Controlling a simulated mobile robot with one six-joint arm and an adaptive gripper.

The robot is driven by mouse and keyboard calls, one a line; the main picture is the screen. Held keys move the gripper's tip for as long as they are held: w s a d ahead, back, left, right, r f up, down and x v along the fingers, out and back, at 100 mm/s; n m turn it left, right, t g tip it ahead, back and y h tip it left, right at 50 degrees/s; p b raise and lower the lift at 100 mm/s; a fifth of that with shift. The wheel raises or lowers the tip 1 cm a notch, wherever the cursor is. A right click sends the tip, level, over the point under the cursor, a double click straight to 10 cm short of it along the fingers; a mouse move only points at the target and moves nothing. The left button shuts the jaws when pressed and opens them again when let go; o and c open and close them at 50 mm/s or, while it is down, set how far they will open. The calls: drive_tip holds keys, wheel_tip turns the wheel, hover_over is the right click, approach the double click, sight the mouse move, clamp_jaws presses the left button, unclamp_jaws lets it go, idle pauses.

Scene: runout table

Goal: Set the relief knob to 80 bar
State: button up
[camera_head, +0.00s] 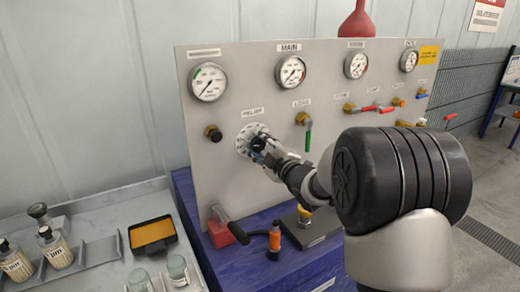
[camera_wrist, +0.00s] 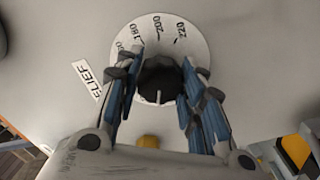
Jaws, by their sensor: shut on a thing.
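The relief knob (camera_wrist: 158,80) is black and sits in the middle of a round white dial (camera_wrist: 158,24) on the grey panel. In the wrist view the dial shows 180, 200 and 220 along its upper edge; its lower numbers are hidden by my fingers and palm. A white mark on the knob's lower part points down in that view, away from 200. My gripper (camera_wrist: 160,76) has its blue-padded fingers on both sides of the knob, shut on it. In the head view my gripper (camera_head: 260,148) covers most of the knob and part of the dial (camera_head: 243,138).
A black knob (camera_head: 213,132) sits left of the dial and a green-handled valve (camera_head: 307,135) right of it. Gauges line the panel's top. A black lever (camera_head: 232,226) and an orange-topped item (camera_head: 274,238) stand on the blue bench below.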

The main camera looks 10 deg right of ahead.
drive_tip(key=shift+r+n, duration=0.1)
drive_tip(key=shift+n, duration=0.5)
drive_tip(key=o, duration=1.1)
drive_tip(key=v, duration=1.2)
